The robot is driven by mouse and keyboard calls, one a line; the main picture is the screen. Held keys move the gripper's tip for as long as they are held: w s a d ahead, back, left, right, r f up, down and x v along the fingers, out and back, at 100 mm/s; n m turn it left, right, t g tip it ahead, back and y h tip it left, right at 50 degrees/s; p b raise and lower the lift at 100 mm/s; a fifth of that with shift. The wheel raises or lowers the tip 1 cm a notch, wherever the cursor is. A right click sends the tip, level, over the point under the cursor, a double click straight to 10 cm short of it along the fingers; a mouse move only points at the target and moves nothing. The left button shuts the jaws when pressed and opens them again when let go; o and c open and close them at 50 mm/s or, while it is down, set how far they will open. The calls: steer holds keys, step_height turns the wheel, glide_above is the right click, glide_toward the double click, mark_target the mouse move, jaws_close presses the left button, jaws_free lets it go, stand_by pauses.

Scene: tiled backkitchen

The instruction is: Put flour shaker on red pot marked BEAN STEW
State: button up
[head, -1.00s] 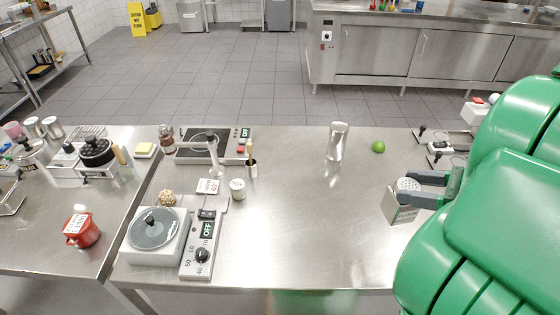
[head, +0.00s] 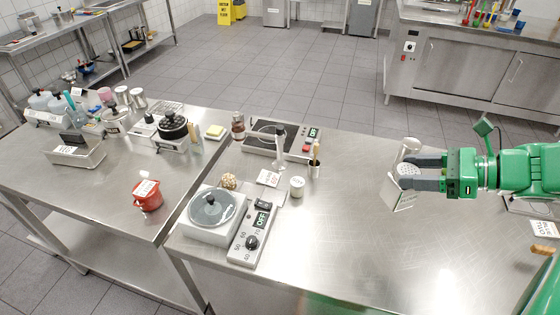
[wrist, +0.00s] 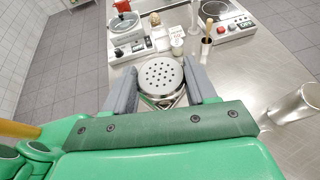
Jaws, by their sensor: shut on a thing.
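The flour shaker, with a round perforated metal top and a pale squarish label card, is between the fingers of my gripper (head: 422,177). In the head view the shaker (head: 409,170) is at the right, over the right-hand steel table. In the wrist view its perforated top (wrist: 161,73) sits between the two grey fingers of my gripper (wrist: 160,85), which are shut on it. The red pot (head: 147,200) with a white label stands on the left-hand table, far left of my gripper. The label's writing is too small to read.
A small pale jar (head: 297,186), a cup with a brush (head: 315,168) and a hotplate (head: 270,138) lie behind. A metal tumbler (wrist: 295,102) stands near my gripper.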

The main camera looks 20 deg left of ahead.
steer(key=w+a+r+n+g, duration=0.2)
steer(key=a+n+g, duration=0.45)
steer(key=a, duration=1.95)
steer(key=s+a+r+n+g+h, duration=0.1)
steer(key=s+a+n+g+h, duration=0.15)
steer(key=s+a, duration=0.8)
steer(key=s+a+r+n+g+h, duration=0.1)
steer(key=s+a+r+n+g, duration=0.3)
steer(key=a, duration=1.1)
steer(key=shift+w+a+f+m+t, duration=0.15)
steer(key=shift+w+a+f+m, duration=0.2)
steer(key=shift+w+a+f, duration=1.35)
steer(key=shift+w+a+f+m+t, duration=0.2)
steer(key=shift+w+a+f+m, duration=0.15)
steer(key=shift+a+f, duration=2.55)
steer(key=shift+w+a+f+m+t, duration=0.25)
steer(key=shift+w+a+f, duration=1)
steer(key=shift+f, duration=1.85)
steer(key=shift+s+a, duration=0.15)
